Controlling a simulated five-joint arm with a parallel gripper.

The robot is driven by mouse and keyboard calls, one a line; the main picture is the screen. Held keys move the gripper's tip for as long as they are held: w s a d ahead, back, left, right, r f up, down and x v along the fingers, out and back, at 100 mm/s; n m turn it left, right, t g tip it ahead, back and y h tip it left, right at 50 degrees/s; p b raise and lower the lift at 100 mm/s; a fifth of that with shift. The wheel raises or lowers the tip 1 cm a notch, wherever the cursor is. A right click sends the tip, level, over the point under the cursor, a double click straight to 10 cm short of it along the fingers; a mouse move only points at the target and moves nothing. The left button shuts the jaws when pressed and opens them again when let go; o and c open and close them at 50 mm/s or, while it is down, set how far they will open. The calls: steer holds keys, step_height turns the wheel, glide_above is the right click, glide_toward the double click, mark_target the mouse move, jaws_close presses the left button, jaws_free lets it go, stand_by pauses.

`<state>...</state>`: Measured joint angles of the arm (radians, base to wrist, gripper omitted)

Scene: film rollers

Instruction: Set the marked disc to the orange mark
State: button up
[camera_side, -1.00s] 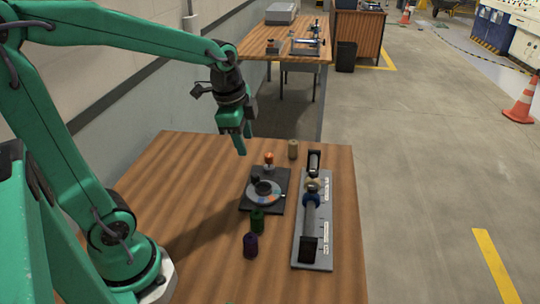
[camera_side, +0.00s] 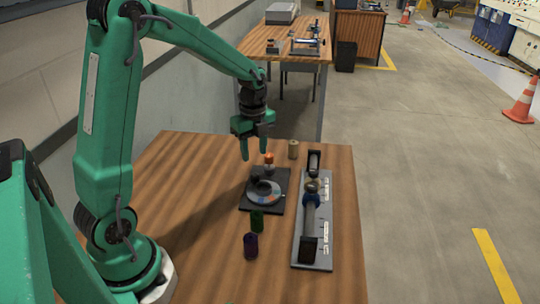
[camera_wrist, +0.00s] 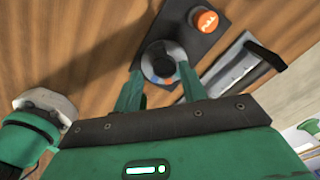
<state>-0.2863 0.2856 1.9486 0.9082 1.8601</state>
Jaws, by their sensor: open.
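The marked disc (camera_side: 265,193) is a grey dial with coloured marks and a dark raised hub, set on a dark plate (camera_side: 248,206) on the wooden table. It also shows in the wrist view (camera_wrist: 160,61), between and beyond my fingers. The orange mark cannot be clearly told apart on the rim. My gripper (camera_side: 258,156) is open and empty, fingers pointing down, above the back of the plate and apart from the disc. My fingers also show in the wrist view (camera_wrist: 160,85). An orange-topped knob (camera_side: 269,159) stands at the plate's back, behind the disc.
Right of the plate is a grey base (camera_side: 318,259) with a roller device. The table's left side is clear.

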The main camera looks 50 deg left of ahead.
mark_target(255, 175)
steer(key=shift+f, duration=0.1)
steer(key=shift+f, duration=3.8)
jaws_close()
